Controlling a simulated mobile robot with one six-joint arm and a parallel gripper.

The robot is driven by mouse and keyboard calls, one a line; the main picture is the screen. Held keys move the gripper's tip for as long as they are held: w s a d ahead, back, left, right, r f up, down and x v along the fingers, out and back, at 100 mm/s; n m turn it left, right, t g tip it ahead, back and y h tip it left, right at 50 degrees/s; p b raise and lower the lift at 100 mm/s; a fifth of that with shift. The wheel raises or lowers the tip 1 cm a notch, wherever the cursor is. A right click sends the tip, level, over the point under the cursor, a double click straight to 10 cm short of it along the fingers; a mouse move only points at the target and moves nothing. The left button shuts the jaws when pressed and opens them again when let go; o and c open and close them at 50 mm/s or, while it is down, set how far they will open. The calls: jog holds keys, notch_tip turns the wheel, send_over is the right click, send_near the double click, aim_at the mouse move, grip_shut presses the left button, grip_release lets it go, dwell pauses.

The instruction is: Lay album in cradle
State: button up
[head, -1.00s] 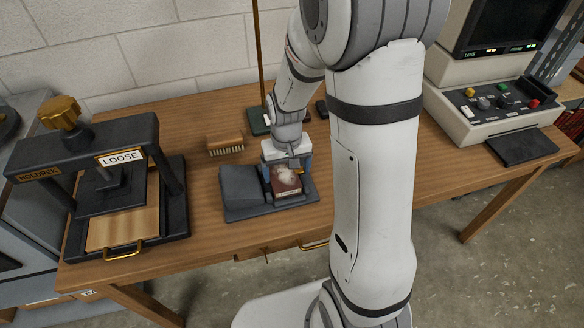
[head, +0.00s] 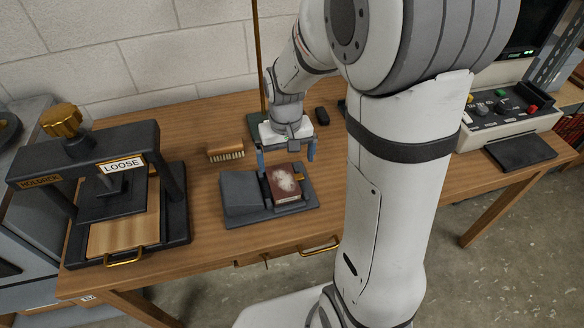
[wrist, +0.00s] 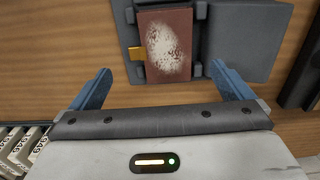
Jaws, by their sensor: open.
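The album (head: 286,181) is a dark red-brown book with a whitish patch on its cover and a tan tab at one side. It lies in the right part of the grey cradle (head: 241,192), on the table. The wrist view shows the album (wrist: 166,46) lying flat between raised parts of the cradle (wrist: 245,42). My gripper (head: 286,155) is open and empty, just behind and above the album, with its blue fingers apart. In the wrist view my gripper (wrist: 162,85) has both fingertips clear of the album.
A wooden brush (head: 226,150) lies left of my gripper. A press labelled LOOSE (head: 122,162) stands at the table's left end. A console (head: 510,115) and a dark pad (head: 521,152) are at the right. A small black object (head: 322,116) lies behind.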

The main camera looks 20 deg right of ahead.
jog(key=s+d+r+t, duration=0.1)
jog(key=s+r+t, duration=0.1)
jog(key=s+r, duration=0.8)
jog(key=s, duration=0.3)
jog(key=shift+s+d, duration=0.25)
jog(key=shift+s, duration=0.1)
notch_tip(320, 180, up, 3)
jog(key=p, duration=0.3)
jog(key=shift+s+r+t, duration=0.1)
jog(key=shift+r+t, duration=0.1)
jog(key=shift+t, duration=0.1)
